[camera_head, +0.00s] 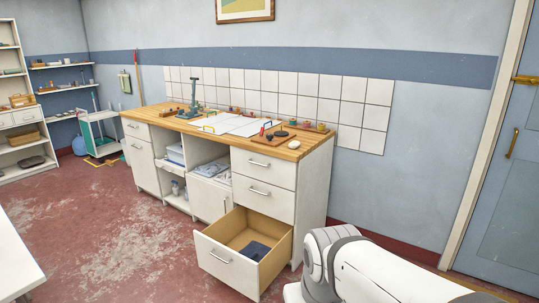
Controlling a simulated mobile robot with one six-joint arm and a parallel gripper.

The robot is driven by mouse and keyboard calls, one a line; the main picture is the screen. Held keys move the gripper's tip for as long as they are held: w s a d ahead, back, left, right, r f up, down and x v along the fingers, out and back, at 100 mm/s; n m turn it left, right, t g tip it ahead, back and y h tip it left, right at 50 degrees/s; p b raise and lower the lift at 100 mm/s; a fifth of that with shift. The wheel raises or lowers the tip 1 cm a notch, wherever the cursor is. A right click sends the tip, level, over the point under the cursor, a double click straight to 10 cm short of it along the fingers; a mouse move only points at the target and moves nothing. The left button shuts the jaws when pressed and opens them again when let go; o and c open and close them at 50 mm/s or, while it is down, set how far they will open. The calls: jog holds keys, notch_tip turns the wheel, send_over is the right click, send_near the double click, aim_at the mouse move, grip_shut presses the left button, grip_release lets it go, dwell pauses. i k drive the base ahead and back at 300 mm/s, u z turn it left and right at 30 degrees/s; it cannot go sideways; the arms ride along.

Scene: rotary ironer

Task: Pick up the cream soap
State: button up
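A small, pale cream, rounded piece (294,144) lies on the wooden countertop (312,142) near its right front edge. It looks like the cream soap, but it is too small to tell for sure. Nothing touches it that I can see. My white arm shows at the bottom right, in front of the cabinet and well apart from the piece. My gripper is outside the picture, so I cannot see whether it holds anything.
The lower right drawer (226,264) stands open, with a dark folded item (256,250) inside. A white surface (16,262) borders the lower left. Red floor lies between.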

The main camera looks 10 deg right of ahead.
aim_at(294, 144)
jog(key=z, duration=0.65)
jog(key=i, duration=0.45)
jog(key=z, duration=0.45)
jog(key=i, duration=3.05)
jog(key=u, duration=1.25)
jog(key=i, duration=0.55)
jog(key=u, duration=0.15)
jog(key=k, duration=0.65)
jog(key=u, duration=0.2)
jog(key=i, duration=0.65)
jog(key=z, duration=0.1)
